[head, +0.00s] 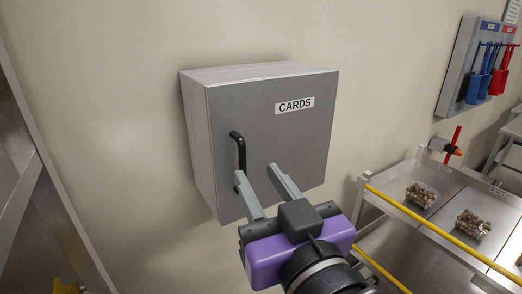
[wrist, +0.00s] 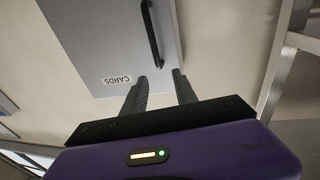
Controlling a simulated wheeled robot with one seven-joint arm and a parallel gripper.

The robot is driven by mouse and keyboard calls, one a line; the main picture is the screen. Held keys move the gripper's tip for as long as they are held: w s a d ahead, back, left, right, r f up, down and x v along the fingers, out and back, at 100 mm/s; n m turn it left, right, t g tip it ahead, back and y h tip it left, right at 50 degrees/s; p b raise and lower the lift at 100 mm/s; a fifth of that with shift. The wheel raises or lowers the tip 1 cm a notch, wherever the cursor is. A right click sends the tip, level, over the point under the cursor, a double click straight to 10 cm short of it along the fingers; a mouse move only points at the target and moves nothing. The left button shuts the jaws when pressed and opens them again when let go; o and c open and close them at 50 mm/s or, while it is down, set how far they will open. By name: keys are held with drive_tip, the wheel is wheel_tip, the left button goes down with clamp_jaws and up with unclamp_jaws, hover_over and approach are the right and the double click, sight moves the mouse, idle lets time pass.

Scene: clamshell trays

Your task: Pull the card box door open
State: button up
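The grey card box (head: 220,77) hangs on the wall, with a CARDS label (head: 294,105) high on its door (head: 283,140). The door looks shut. Its black bar handle (head: 241,158) stands upright near the door's left edge. My gripper (head: 256,177) is open, its two grey fingers apart in front of the lower door. The left finger is just below the handle's lower end; nothing shows between the fingers. In the wrist view the door (wrist: 100,40) appears upside down, and the handle (wrist: 151,35) lies beyond the fingertips (wrist: 160,80). I cannot tell whether a finger touches the door.
A metal frame (head: 45,190) stands at the left. A steel rack (head: 450,215) with a yellow rail and clear trays of brown pieces (head: 420,196) stands at the lower right. A wall board with blue and red tools (head: 480,70) hangs at the upper right. Wall around the box is bare.

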sight(243, 160)
drive_tip(key=shift+g, duration=0.4)
drive_tip(key=shift+w+a+f, duration=0.3)
drive_tip(key=shift+w+a, duration=0.15)
drive_tip(key=shift+w, duration=0.8)
drive_tip(key=shift+w+a+f, duration=0.3)
drive_tip(key=shift+w+a, duration=0.2)
drive_tip(key=shift+w, duration=0.7)
drive_tip(key=shift+w+a+f, duration=0.3)
drive_tip(key=shift+w+a, duration=0.15)
drive_tip(key=shift+w, duration=0.8)
drive_tip(key=shift+c, duration=0.2)
clamp_jaws()
